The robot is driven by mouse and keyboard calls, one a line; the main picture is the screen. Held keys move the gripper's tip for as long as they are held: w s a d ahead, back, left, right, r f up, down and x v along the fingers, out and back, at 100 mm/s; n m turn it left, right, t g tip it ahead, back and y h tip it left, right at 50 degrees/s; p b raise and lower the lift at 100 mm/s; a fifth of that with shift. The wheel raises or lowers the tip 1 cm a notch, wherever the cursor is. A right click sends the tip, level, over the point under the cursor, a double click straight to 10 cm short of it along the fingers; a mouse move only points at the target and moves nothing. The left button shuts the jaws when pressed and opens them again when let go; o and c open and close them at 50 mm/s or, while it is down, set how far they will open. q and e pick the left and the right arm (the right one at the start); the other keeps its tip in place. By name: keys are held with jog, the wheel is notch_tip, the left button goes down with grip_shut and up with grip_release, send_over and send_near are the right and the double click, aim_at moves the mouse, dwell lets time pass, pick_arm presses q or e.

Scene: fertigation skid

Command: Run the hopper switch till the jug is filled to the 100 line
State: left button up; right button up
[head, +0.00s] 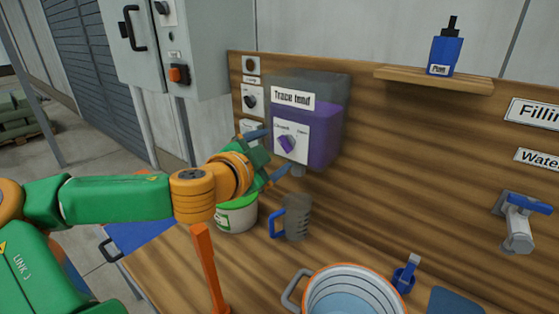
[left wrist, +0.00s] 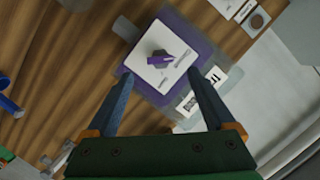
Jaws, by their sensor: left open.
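The hopper (head: 322,130), labelled "Trace tend" as far as I can read, hangs on the wooden back panel with purple contents. Its switch is a purple knob (head: 287,143) on a white plate; the knob also shows in the left wrist view (left wrist: 160,59). A grey see-through jug (head: 297,217) with a blue handle stands upright on the bench below the hopper outlet. Its level and lines are too small to read. My left gripper (head: 270,153) is open and empty, its fingers pointing at the switch plate, with the knob between and beyond the tips. My right gripper is not in view.
A white tub with a green rim (head: 237,213) stands left of the jug, partly behind my left arm. A large orange-rimmed pot (head: 345,272) is at the front. A blue bottle (head: 445,52) stands on a shelf (head: 425,80). A tap (head: 519,222) is at the right.

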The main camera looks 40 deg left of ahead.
aim_at(285, 144)
pick_arm(q)
jog(key=p+x, duration=0.3)
jog(key=x, duration=0.3)
jog(key=shift+r+p, duration=0.15)
jog(key=shift+p, duration=0.2)
jog(key=shift+w+a, duration=0.1)
jog(key=shift+w, duration=0.15)
jog(key=shift+s, duration=0.15)
